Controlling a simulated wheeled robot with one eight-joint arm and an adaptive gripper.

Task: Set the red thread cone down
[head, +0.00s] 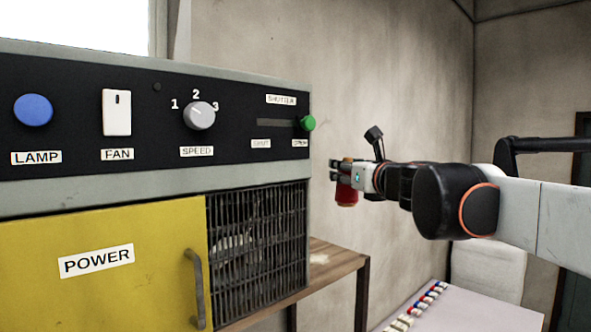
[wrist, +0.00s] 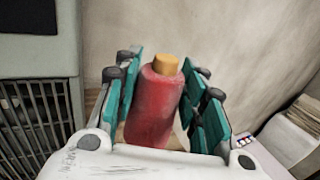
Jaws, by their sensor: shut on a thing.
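The red thread cone (wrist: 155,103) has a yellow-orange top and stands between the teal finger pads of my gripper (wrist: 162,100) in the wrist view. My gripper is shut on it. In the head view my gripper (head: 347,181) holds the red thread cone (head: 347,195) in the air, right of the machine panel and above the level of the wooden table. The cone looks close to upright. The fingers hide part of it in the head view.
A machine with a black control panel (head: 240,124), yellow door (head: 110,265) and dark grille (head: 257,250) fills the left. A wooden table (head: 335,262) stands beside it. A pale surface (head: 455,310) with a row of small coloured items (head: 420,305) is at lower right.

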